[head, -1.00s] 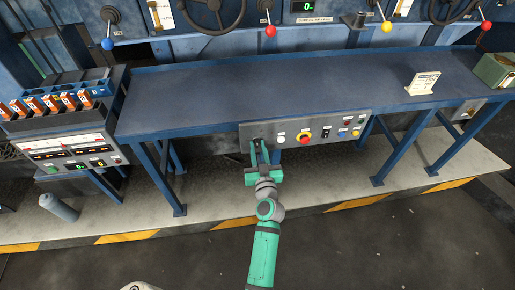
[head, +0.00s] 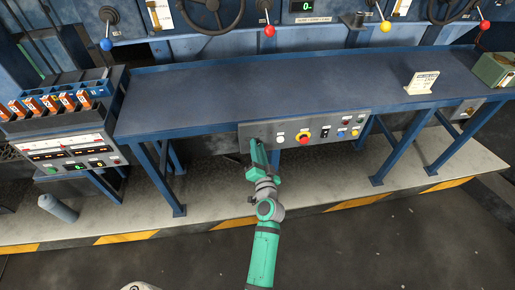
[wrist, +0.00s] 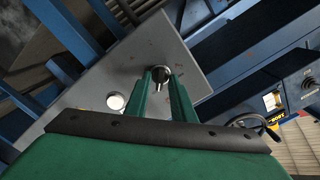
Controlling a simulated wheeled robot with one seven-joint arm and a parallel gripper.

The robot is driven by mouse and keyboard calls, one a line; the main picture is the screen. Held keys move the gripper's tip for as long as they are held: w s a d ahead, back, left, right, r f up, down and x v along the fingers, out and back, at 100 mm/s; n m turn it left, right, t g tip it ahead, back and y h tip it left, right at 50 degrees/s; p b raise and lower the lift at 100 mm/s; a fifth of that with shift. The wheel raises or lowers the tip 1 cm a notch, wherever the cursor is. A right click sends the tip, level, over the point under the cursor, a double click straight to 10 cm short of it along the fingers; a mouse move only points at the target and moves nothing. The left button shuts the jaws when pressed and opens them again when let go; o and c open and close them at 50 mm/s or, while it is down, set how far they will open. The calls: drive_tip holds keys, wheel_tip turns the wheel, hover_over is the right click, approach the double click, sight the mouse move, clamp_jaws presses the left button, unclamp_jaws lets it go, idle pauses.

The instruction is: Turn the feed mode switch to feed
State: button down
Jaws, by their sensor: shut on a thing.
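The grey control panel (head: 290,127) hangs on the front edge of the blue bench. My gripper (head: 256,146) reaches up to its left end, and its green fingers hide the switch there in the head view.
A red mushroom button on yellow (head: 304,138) and several small controls lie farther right on the panel. The blue bench top (head: 250,95) is above, with a small sign (head: 421,82). Bench legs (head: 168,180) stand left of my arm. A grey cylinder (head: 58,207) is at far left.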

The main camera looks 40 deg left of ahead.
drive_tip(key=shift+f+m, duration=0.1)
drive_tip(key=shift+m, duration=0.5)
drive_tip(key=c, duration=1.9)
unclamp_jaws()
drive_tip(key=shift+o, duration=0.2)
drive_tip(key=shift+s+d, duration=0.15)
drive_tip(key=v, duration=1)
drive_tip(key=shift+s+d, duration=0.15)
drive_tip(key=shift+s, duration=0.05)
